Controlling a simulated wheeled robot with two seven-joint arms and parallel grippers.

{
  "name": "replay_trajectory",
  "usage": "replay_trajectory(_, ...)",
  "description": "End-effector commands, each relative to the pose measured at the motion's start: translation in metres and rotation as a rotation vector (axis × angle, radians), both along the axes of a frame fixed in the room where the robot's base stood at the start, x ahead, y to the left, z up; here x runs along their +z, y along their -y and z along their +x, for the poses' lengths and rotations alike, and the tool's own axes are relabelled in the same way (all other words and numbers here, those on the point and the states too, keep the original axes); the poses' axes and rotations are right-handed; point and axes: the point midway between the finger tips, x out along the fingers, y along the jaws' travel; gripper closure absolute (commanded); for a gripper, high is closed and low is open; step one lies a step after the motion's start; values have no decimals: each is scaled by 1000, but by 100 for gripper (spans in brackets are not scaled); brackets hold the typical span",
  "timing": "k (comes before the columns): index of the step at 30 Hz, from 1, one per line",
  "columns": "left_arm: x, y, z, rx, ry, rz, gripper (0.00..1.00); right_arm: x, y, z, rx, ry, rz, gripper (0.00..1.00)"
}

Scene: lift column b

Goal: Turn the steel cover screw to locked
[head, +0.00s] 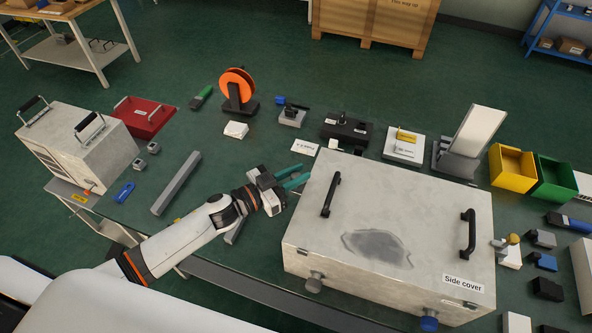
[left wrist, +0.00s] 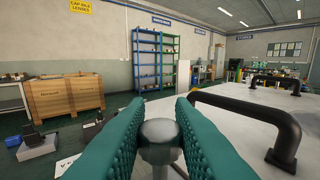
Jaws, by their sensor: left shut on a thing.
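My left gripper (head: 296,176) is at the far left edge of the large pale box, its teal fingers beside the wall. In the left wrist view, the teal fingers (left wrist: 160,122) close on the round grey steel cover screw (left wrist: 160,133) from both sides. Its stem shows below; its lock marking cannot be seen. In the head view the held screw is hidden. The pale box (head: 345,235) has a "Side cover" label (head: 463,283), another grey knob (head: 315,283) and a blue knob (head: 429,321) on its front. My right gripper is not in view.
Two black handles (head: 331,194) and (head: 468,232) stand up from the box top. A long grey bar (head: 176,183) lies left of my arm. An orange reel (head: 238,86) and several small parts stand behind. Yellow (head: 511,165) and green (head: 553,178) bins are at the right.

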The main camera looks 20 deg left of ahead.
Motion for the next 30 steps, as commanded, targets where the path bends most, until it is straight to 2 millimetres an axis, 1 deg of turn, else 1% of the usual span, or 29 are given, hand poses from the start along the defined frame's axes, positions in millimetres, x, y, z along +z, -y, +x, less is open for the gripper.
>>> replay_trajectory(1,1,-3,2,-46,3,9,100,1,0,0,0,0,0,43)
replay_trajectory(4,0,-3,3,-140,5,9,100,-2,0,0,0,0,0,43)
replay_trajectory(8,-2,-3,3,-263,5,9,100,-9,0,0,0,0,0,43)
replay_trajectory(14,-4,-2,3,-452,4,7,100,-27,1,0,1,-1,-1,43)
replay_trajectory(21,-5,-1,3,-660,4,4,100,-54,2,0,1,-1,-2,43)
replay_trajectory(30,-3,0,2,-844,3,1,100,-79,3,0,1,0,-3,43)
